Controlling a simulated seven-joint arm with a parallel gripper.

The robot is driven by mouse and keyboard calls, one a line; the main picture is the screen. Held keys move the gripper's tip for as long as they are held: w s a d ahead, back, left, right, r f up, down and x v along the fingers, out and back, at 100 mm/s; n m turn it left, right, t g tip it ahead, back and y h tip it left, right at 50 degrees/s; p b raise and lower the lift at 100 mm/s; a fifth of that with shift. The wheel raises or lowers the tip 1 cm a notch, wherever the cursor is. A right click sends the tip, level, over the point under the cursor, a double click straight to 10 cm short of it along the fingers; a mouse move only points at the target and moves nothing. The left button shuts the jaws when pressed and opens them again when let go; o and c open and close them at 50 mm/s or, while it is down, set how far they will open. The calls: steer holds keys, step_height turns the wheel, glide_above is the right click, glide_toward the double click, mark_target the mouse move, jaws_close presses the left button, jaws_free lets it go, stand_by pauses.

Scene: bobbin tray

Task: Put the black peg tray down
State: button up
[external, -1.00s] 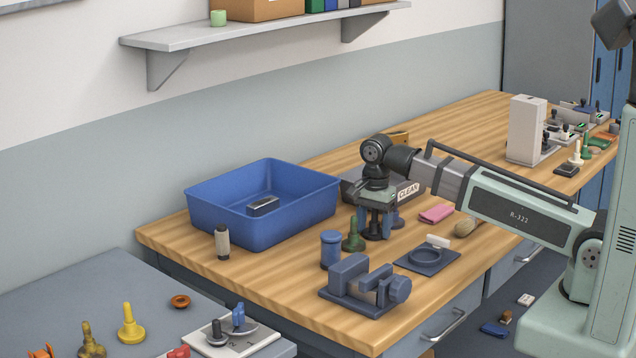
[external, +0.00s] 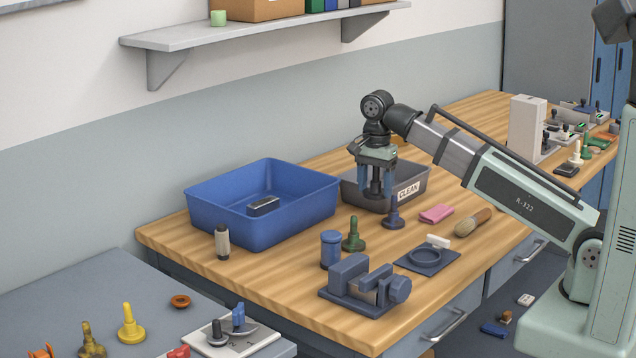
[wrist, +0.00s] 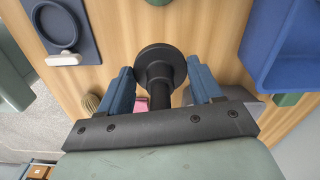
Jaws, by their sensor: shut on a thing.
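My gripper (external: 376,182) is shut on a black peg (external: 375,190) and holds it upright above the bench. In the wrist view the peg's round black flange (wrist: 160,62) shows between the blue fingers. A grey tray (external: 422,185) labelled CLEAN stands just behind and right of the gripper. A larger blue tray (external: 290,222) stands to the left, with a dark block (external: 263,206) inside. The blue tray's wall also shows at right in the wrist view (wrist: 280,55). I see no black tray with pegs; the gripper hides part of the grey tray.
A blue peg (external: 394,215) and a green peg (external: 353,236) stand below the gripper. A blue canister (external: 331,250), a vise (external: 365,288), a ring plate (external: 428,260), a pink cloth (external: 436,213) and a brush (external: 472,222) are nearby.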

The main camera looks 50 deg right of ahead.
mark_target(373, 180)
steer(key=r, duration=0.2)
steer(key=w+r, duration=0.1)
steer(key=r, duration=0.1)
steer(key=shift+d+r, duration=0.15)
steer(key=shift+r, duration=0.15)
steer(key=w+d, duration=1.2)
steer(key=w, duration=0.3)
steer(key=w+d, duration=1.2)
steer(key=w, duration=0.4)
steer(key=shift+d+f, duration=0.15)
steer(key=shift+f, duration=3.7)
steer(key=shift+d+f, duration=0.1)
steer(key=shift+f, duration=3.75)
steer(key=shift+f, duration=0.15)
steer(key=o, duration=1.1)
steer(key=shift+c, duration=0.2)
